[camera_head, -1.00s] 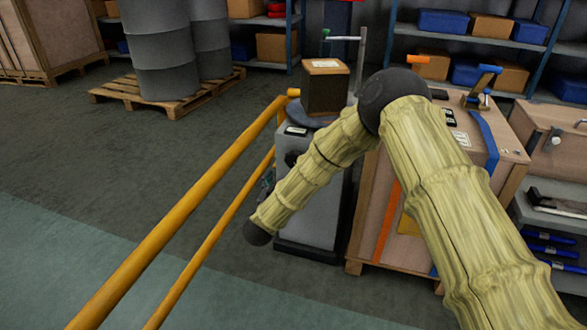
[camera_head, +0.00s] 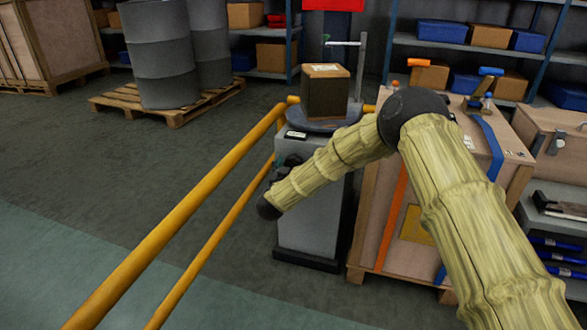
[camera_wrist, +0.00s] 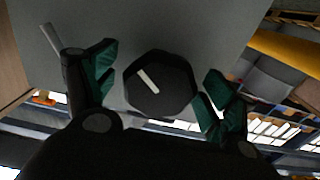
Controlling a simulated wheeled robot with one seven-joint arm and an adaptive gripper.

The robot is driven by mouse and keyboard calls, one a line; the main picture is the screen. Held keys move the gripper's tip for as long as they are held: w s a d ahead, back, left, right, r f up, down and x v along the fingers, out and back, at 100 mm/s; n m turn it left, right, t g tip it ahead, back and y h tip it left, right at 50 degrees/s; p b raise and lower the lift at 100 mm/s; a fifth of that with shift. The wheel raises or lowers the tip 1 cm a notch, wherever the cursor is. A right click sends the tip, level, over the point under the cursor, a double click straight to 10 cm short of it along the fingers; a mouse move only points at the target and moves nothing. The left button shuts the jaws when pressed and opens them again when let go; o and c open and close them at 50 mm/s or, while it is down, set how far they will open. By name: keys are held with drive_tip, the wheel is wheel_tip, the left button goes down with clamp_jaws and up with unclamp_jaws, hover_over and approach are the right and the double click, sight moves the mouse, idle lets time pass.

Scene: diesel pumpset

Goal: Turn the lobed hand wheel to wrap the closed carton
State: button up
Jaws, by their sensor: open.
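The lobed hand wheel (camera_wrist: 160,85) is dark, with a white bar mark slanting across its face. It shows in the wrist view against the grey front of the wrapping machine (camera_head: 310,230). My gripper (camera_wrist: 159,75) is open, with one green-padded finger on each side of the wheel. In the head view my arm hides most of the gripper. The closed brown carton (camera_head: 326,95) sits upright on the round turntable (camera_head: 315,126) on top of the machine.
A yellow rail (camera_head: 200,215) runs along the left of the machine. A large wooden crate (camera_head: 385,245) stands close on its right. A thin post (camera_head: 361,65) with a side arm rises behind the carton. Drums (camera_head: 160,55) stand on a pallet at the back left.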

drive_tip(key=c, duration=1)
drive_tip(key=shift+m+p, duration=0.3)
drive_tip(key=shift+r+m+p, duration=0.15)
drive_tip(key=shift+m+p, duration=0.25)
drive_tip(key=shift+m, duration=0.1)
drive_tip(key=m+p, duration=0.2)
drive_tip(key=m, duration=0.2)
drive_tip(key=shift+w, duration=0.1)
drive_tip(key=m+p, duration=0.1)
drive_tip(key=m, duration=0.2)
drive_tip(key=shift+a+m, duration=0.1)
drive_tip(key=shift+m, duration=0.3)
drive_tip(key=shift+m+p, duration=0.4)
drive_tip(key=shift+m, duration=1.4)
drive_tip(key=shift+a, duration=0.1)
